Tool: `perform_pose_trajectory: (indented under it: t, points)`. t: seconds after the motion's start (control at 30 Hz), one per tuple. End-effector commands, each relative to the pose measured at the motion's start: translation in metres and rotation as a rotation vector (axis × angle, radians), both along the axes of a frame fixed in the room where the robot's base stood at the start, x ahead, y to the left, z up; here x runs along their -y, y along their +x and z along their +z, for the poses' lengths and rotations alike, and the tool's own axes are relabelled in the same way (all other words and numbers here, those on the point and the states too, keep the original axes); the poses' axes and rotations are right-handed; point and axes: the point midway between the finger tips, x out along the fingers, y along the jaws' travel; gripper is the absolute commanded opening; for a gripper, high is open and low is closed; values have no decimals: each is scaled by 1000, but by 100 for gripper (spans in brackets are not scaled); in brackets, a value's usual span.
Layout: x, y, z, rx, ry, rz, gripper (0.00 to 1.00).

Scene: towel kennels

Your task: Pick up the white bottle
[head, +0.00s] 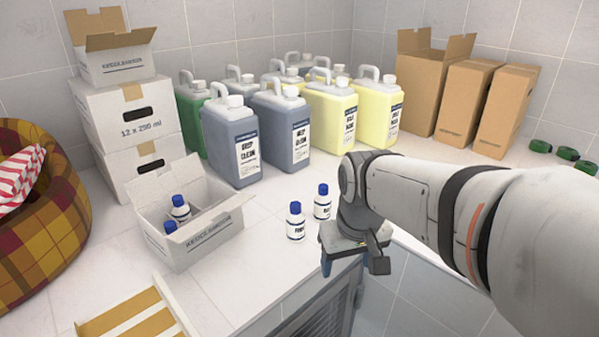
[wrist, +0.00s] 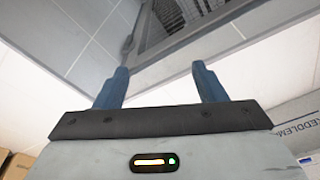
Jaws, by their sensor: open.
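Two small white bottles with dark blue caps stand upright on the white counter, a nearer one (head: 295,222) and one just right of it (head: 322,204). More blue-capped white bottles (head: 180,209) sit in the open white box to the left. My gripper (head: 350,257) is to the right of the two standing bottles, by the counter's front edge, apart from them. In the wrist view its two blue fingers (wrist: 161,80) are spread with nothing between them. No standing bottle shows clearly in the wrist view.
The open white box (head: 200,240) stands left of the bottles. Large grey, yellow and green jugs (head: 285,130) stand behind. Brown cartons (head: 465,100) stand at back right, stacked white cartons (head: 130,125) at back left. A metal grille (head: 318,308) is below the counter edge.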

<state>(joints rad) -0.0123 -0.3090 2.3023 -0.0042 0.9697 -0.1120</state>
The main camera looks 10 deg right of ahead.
Motion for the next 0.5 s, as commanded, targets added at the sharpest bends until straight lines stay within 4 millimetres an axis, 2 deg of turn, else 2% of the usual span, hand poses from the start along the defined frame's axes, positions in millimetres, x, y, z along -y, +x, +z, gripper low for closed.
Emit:
perform_pose_trajectory:
  t: [0.03,0.2,0.4,0.5]
  points:
    - [1,21,17,-18,-5,27,64]
    - [3,87,46,-70,-21,141,64]
    - [6,159,63,-127,-32,271,64]
    - [7,187,65,-149,-34,324,64]
